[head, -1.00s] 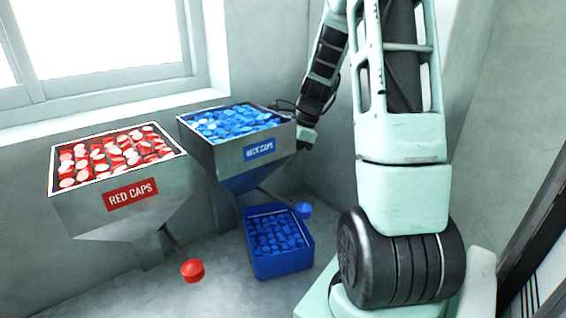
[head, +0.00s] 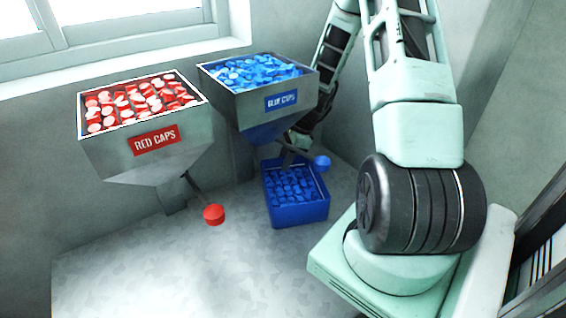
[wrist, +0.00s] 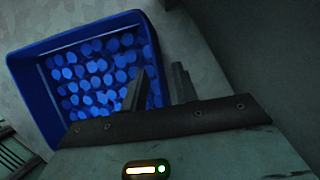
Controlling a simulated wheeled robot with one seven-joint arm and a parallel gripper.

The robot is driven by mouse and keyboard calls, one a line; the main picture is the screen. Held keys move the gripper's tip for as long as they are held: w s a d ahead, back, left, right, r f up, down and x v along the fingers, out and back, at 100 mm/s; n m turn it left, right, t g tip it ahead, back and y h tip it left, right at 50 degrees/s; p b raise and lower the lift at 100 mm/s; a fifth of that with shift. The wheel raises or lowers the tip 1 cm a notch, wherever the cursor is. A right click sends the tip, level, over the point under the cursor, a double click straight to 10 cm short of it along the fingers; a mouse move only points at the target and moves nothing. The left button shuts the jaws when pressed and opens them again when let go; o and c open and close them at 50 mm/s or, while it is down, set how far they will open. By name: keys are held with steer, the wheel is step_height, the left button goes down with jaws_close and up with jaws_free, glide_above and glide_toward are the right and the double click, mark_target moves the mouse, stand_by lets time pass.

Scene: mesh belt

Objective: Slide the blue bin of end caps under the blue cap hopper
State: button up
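The blue bin (head: 300,215), full of blue end caps, stands on the floor in front of and below the blue cap hopper (head: 285,118). It also shows in the wrist view (wrist: 30,90). The hopper is a grey funnel heaped with blue caps, with a blue label and a blue-knobbed lever. My gripper (wrist: 160,70) is open: one finger shows over the bin's inside, the other outside its wall, with the rim between them. Whether they touch the wall I cannot tell. In the head view my gripper is low at the bin's far side, partly hidden by the lever.
The red cap hopper (head: 135,145), with a red-knobbed lever (head: 214,214), stands left of the blue one. The blue lever knob (head: 322,162) hangs over the bin's right rear. Floor (head: 170,270) is clear at the front left. Walls close in behind.

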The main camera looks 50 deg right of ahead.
steer(key=shift+x, duration=0.95)
jaws_close()
steer(key=shift+a, duration=0.1)
